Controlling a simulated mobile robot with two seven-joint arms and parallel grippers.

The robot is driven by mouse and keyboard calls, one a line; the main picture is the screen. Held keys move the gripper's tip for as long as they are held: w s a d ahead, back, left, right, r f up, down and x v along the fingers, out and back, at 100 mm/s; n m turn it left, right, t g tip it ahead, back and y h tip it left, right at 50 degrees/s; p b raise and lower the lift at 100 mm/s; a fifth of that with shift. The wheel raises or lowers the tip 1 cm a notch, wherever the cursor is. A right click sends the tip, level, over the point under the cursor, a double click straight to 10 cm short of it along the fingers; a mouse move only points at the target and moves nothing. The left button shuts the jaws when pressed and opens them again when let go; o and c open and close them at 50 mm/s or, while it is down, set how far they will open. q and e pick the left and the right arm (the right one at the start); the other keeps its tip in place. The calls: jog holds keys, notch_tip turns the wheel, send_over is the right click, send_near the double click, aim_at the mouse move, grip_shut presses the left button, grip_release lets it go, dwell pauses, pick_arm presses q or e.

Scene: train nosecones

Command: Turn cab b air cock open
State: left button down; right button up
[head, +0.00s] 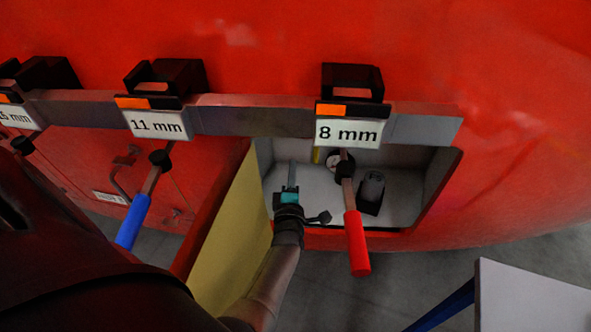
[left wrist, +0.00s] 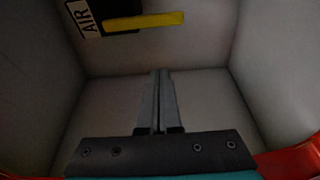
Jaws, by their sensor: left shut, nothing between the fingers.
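The air cock's yellow handle (left wrist: 143,21) lies nearly horizontal near the top of the left wrist view, beside a black and white AIR label (left wrist: 86,18). In the head view a small yellow piece of it (head: 316,156) shows under the 8 mm tag. My left gripper (head: 292,163) reaches into the open recess (head: 410,208) in the red nosecone. Its fingers, also in the left wrist view (left wrist: 157,72), are shut with nothing between them. They appear below the handle in that view, with a visible gap. My right gripper is not in view.
A metal rail (head: 250,115) crosses above the recess. A red-handled tool (head: 357,243) hangs in front of it, and a blue-handled tool (head: 133,221) hangs further left. A yellow panel (head: 225,240) stands at the recess's left. A pale tabletop (head: 530,295) is lower right.

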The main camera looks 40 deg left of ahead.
pick_arm(q)
jog(key=w+b, duration=0.2)
jog(key=w, duration=0.4)
jog(key=shift+d, duration=0.25)
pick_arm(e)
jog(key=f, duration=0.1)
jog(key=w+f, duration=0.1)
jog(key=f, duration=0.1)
pick_arm(q)
jog(key=shift+w, duration=0.1)
jog(key=shift+f, duration=0.1)
